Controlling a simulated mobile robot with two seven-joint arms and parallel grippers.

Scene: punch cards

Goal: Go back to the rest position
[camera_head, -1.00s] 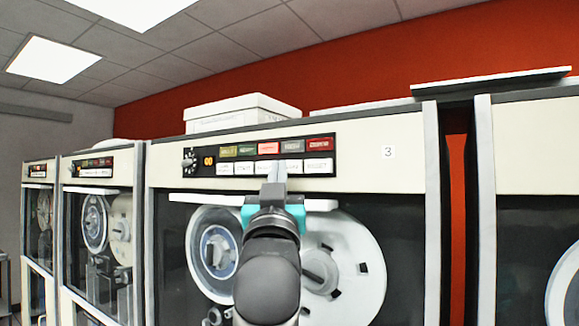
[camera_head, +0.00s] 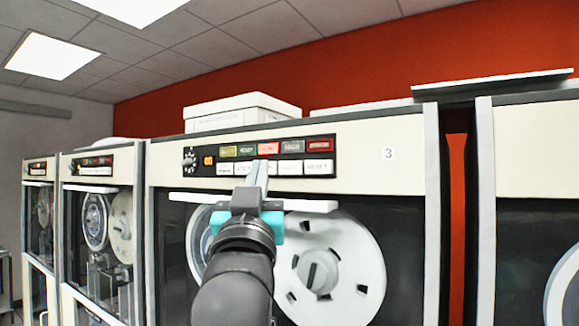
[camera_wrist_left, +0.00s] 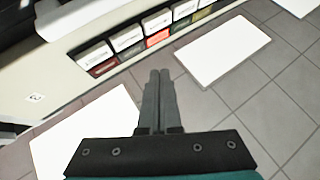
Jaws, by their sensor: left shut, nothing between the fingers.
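My left gripper (camera_head: 257,174) is in front of the control panel (camera_head: 262,158) of the tape drive cabinet marked 3. Its fingers are shut with nothing between them. In the head view the fingertips overlap the lower row of white buttons; I cannot tell whether they touch. In the left wrist view the shut fingers (camera_wrist_left: 158,85) point toward the panel's button rows (camera_wrist_left: 140,42), with a gap in the picture between tips and buttons. One upper button (camera_head: 268,148) is bright red-orange. My right gripper is in neither view.
A white ledge (camera_head: 300,206) sticks out below the panel, close to my gripper. Tape reels (camera_head: 330,268) sit behind dark glass below. More cabinets stand left (camera_head: 97,165) and right (camera_head: 530,150). A white box (camera_head: 243,112) rests on top.

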